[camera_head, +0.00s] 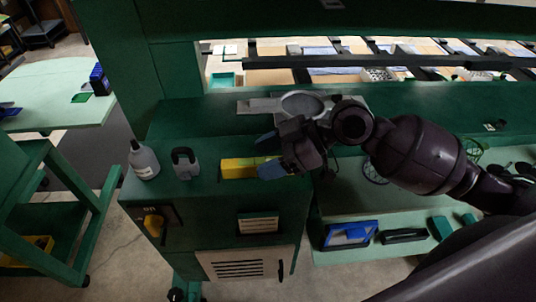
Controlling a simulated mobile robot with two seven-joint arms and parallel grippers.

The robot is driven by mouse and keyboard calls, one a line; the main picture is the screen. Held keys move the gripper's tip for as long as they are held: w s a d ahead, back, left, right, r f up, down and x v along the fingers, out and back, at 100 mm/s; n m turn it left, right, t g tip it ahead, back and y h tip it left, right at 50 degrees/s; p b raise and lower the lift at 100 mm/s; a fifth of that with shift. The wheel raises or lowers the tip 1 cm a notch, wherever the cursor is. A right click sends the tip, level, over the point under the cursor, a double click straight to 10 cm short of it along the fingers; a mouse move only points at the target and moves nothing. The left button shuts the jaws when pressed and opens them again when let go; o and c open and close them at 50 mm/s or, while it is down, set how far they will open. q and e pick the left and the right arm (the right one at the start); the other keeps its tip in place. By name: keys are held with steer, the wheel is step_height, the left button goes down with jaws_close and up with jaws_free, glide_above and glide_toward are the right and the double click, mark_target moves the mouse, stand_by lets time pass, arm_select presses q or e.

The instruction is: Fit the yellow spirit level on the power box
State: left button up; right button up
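The yellow spirit level (238,168) lies on the top of the green power box (205,203), near the right side of that top. My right gripper (268,157) comes in from the right, over the right end of the level. Its two blue fingers are apart, one behind the level and one in front, with yellow showing between them. The front finger hides part of the level. I cannot tell whether the fingers touch it. My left gripper is not in view.
A grey bottle (144,161) and a grey clamp-like object (185,163) stand on the box left of the level. A metal vise-like part (301,103) sits behind. A lower shelf at right holds a blue bin (350,235). A green cart (50,210) stands at left.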

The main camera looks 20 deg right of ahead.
steer(key=v, duration=0.9)
steer(key=shift+d+r+b, duration=0.1)
steer(key=shift+d+b, duration=0.15)
steer(key=shift+b, duration=0.1)
steer(key=shift+s+d+r, duration=0.2)
steer(key=shift+d+r, duration=0.15)
steer(key=shift+d, duration=0.15)
